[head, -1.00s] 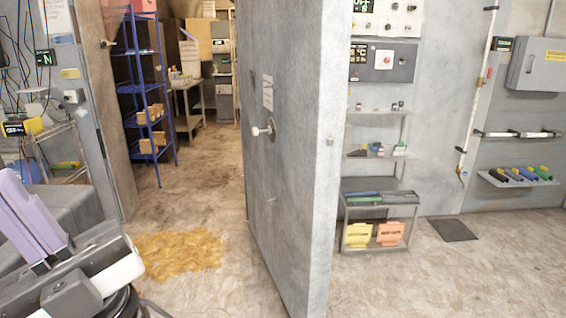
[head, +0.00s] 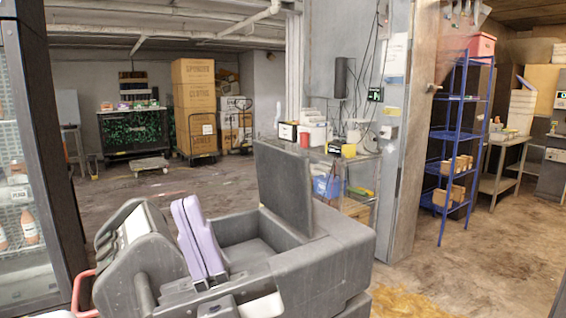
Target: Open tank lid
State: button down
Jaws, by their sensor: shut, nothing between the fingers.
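The grey tank (head: 330,243) is a bulky moulded body at lower centre. Its lid (head: 284,193) is a flat grey panel standing raised, leaning slightly, at the far right side of an open recess (head: 243,255). My gripper (head: 184,206) has two long purple fingers pointing up, pressed together with nothing between them. In the picture it is left of the lid and overlaps the near side of the tank. It appears apart from the lid. The gripper's base is partly cut off by the bottom edge.
A grey console (head: 137,255) and a red handle (head: 84,288) stand left of my gripper. A glass-fronted cabinet (head: 58,160) fills the left edge. A yellow spill (head: 408,302) lies at right.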

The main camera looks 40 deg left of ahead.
aim_at(283, 176)
jog(key=i+l+u, duration=0.1)
jog(key=i+u, duration=0.15)
jog(key=u, duration=0.15)
jog(key=i+l+u, duration=0.15)
jog(key=u, duration=0.25)
jog(key=i+l+u, duration=0.25)
jog(key=u, duration=0.2)
jog(key=i+l+u, duration=0.15)
jog(key=u, duration=0.25)
jog(key=l+u, duration=0.4)
jog(key=i+l, duration=0.05)
